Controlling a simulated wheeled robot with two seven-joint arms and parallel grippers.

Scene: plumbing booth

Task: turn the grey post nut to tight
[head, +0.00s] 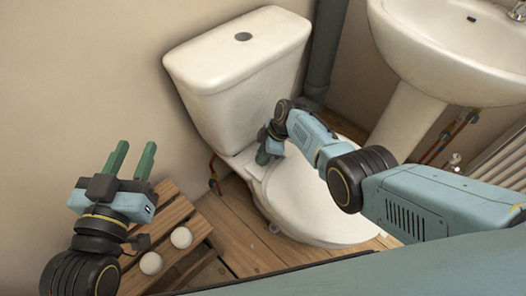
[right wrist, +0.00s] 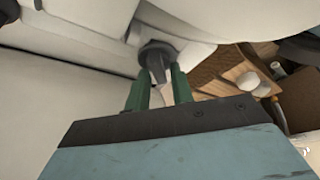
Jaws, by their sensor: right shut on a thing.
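The grey post nut (right wrist: 156,54) is a dark grey, lobed piece under the white toilet, near where cistern and bowl meet. In the right wrist view it sits between the green fingertips of my right gripper (right wrist: 159,74), which is shut on it. In the head view my right gripper (head: 265,152) reaches down beside the bowl, below the cistern; the nut is hidden there by the gripper and arm. How far the nut is turned cannot be told. My left gripper (head: 132,152) is open and empty, fingers pointing up, left of the toilet.
The cistern (head: 240,60) and the toilet lid (head: 310,200) stand close around my right gripper. A slatted wooden stool (head: 165,215) with two white round things is below my left gripper. A basin (head: 450,50) and a grey pipe (head: 325,45) are at the right.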

